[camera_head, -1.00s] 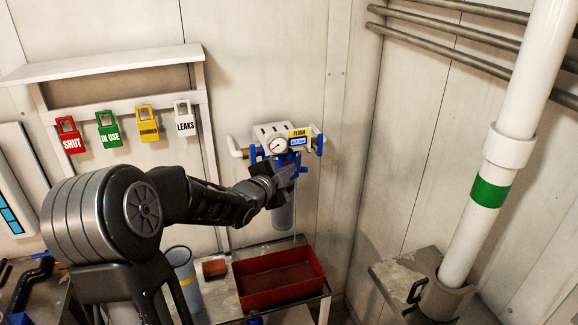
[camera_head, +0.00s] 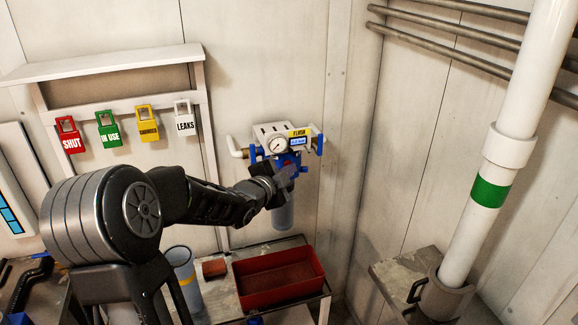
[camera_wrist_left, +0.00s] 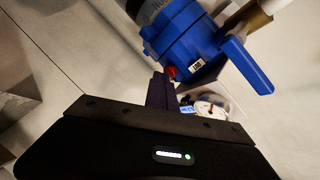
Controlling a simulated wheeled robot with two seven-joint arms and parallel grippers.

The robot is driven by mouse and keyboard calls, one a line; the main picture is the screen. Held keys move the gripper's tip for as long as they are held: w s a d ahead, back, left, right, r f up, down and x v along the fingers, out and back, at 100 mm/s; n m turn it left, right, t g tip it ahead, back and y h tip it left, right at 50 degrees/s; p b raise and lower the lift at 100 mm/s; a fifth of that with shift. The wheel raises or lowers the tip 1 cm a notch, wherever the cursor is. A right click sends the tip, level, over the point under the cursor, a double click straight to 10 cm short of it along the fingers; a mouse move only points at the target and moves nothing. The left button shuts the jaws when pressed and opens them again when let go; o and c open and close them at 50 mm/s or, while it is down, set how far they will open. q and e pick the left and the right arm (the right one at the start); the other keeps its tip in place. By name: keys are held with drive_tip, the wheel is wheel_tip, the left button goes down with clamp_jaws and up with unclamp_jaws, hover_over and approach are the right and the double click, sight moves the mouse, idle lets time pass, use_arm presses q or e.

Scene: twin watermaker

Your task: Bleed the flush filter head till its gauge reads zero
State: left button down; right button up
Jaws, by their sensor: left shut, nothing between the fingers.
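The flush filter head (camera_head: 294,158) is blue, on the back wall under a yellow FLUSH label (camera_head: 299,133), with a clear bluish bowl (camera_head: 283,217) below. Its round white gauge (camera_head: 278,145) is too small to read; it also shows, partly hidden, in the left wrist view (camera_wrist_left: 211,107). My left gripper (camera_head: 286,177) is in front of the head and hides part of it. In the left wrist view the blue head (camera_wrist_left: 184,38) shows a small red button (camera_wrist_left: 172,72) right by the tips of my shut, empty left gripper (camera_wrist_left: 161,88); I cannot tell whether they touch. A blue lever (camera_wrist_left: 246,64) stands beside it.
A red tray (camera_head: 262,293) and a grey cup (camera_head: 183,268) with a yellow band stand on the bench below. Several coloured tags, such as LEAKS (camera_head: 185,120), hang on the left. A white pipe (camera_head: 480,225) stands at the right.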

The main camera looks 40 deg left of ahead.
use_arm(q)
drive_tip(key=shift+s+d+b, duration=0.5)
drive_tip(key=shift+d+b, duration=0.15)
drive_tip(key=shift+d, duration=0.05)
drive_tip(key=s+d+b, duration=0.1)
drive_tip(key=d, duration=0.1)
drive_tip(key=s+d+b, duration=0.1)
drive_tip(key=d+b, duration=0.1)
drive_tip(key=shift+s+b, duration=0.3)
drive_tip(key=shift+s, duration=0.1)
idle(0.5)
